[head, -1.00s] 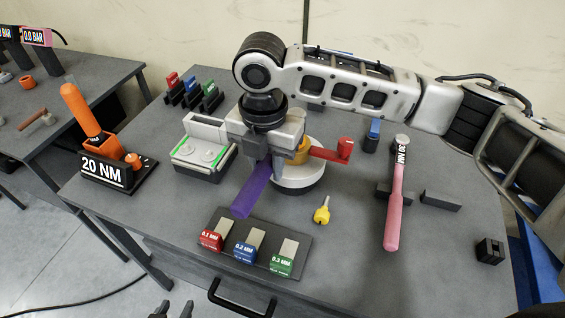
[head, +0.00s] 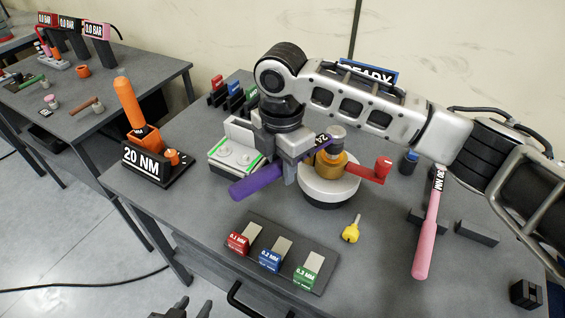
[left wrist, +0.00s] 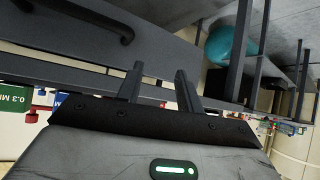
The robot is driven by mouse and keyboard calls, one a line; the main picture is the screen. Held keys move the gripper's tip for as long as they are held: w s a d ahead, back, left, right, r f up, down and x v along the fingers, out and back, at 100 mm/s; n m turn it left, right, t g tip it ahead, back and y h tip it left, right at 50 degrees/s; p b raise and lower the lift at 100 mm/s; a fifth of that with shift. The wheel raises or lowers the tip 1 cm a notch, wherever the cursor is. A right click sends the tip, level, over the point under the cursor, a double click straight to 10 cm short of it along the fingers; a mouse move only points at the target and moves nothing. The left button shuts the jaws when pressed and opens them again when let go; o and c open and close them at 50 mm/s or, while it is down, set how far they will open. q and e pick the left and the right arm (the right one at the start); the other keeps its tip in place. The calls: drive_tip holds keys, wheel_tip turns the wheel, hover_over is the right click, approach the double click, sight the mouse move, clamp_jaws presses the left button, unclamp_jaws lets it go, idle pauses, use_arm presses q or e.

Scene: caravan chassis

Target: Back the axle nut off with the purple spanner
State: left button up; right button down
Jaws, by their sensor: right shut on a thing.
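My right gripper (head: 288,165) is shut on the purple spanner (head: 257,181). The spanner's handle points to the lower left, and its labelled head lies at the grey nut or stud top (head: 337,132) above the gold hub (head: 330,164). I cannot tell whether its jaw is seated around the nut. The hub sits on a round white base (head: 330,190), with a red arm (head: 371,175) sticking out to the right. My left gripper (head: 186,309) is at the bottom edge of the head view, away from the hub. Its fingers (left wrist: 158,88) stand apart and empty in the left wrist view.
A feeler-gauge tray (head: 318,250) lies in front, with a yellow key (head: 351,232) beside it. An orange-handled 20 NM stand (head: 150,165) is at left, and a pink 30 NM tool (head: 427,235) at right. A green-edged grey box (head: 228,158) stands behind the spanner handle.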

drive_tip(key=shift+f, duration=0.8)
idle(0.4)
drive_tip(key=s+d+n, duration=0.6)
drive_tip(key=d+n, duration=0.2)
drive_tip(key=shift+d+n, duration=0.3)
drive_tip(key=shift+n, duration=0.1)
idle(1.3)
drive_tip(key=shift+w+a+m, duration=0.2)
drive_tip(key=shift+a+m, duration=0.3)
drive_tip(key=shift+a, duration=0.05)
drive_tip(key=shift+r, duration=0.2)
